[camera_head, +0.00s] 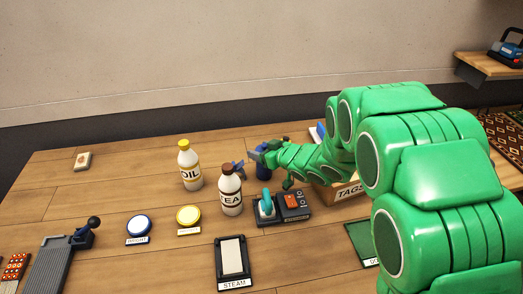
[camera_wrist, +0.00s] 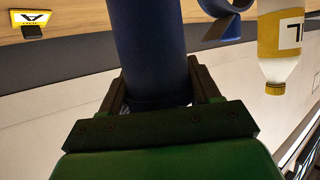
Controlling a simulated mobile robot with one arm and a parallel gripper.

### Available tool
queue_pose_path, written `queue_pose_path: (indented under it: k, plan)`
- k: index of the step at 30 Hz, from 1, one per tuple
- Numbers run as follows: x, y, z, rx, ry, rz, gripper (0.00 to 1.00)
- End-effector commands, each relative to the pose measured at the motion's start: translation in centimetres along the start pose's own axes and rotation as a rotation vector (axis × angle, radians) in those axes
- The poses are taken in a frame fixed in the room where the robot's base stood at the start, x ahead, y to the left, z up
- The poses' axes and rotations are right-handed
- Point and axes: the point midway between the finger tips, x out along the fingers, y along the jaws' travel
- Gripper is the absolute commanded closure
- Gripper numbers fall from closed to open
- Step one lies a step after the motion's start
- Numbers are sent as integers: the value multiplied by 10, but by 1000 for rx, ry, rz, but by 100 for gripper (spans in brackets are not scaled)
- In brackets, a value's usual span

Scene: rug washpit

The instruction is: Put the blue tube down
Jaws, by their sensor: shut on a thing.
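The blue tube (camera_wrist: 150,45) stands between my gripper's two dark fingers (camera_wrist: 158,92) in the wrist view, and the fingers are shut on it. It runs out of that picture at the top, so its other end is not seen there. In the head view the blue tube (camera_head: 262,168) shows as a small dark blue piece at the end of my green arm, behind the tea bottle. My gripper (camera_head: 268,152) is partly hidden there. I cannot tell whether the tube touches the table.
A tea bottle (camera_head: 231,192) and an oil bottle (camera_head: 189,165) stand left of the tube. A blue curved thing (camera_head: 238,168) is close beside it. A device with an orange switch (camera_head: 292,206) and a tags box (camera_head: 345,191) are nearby. The table's back left is mostly clear.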

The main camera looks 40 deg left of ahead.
Motion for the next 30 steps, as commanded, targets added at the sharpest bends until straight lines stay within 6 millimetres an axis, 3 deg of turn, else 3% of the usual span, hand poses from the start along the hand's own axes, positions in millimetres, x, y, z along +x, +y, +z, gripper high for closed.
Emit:
queue_pose_path:
  k: [7,8,12,23,30]
  plan:
    - [1,0,1,0,1,0,100]
    - [1,0,2,-1,0,0,37]
    - [1,0,1,-1,1,0,16]
    - [0,0,-1,0,1,1,13]
    - [-21,2,-2,-2,1,4,13]
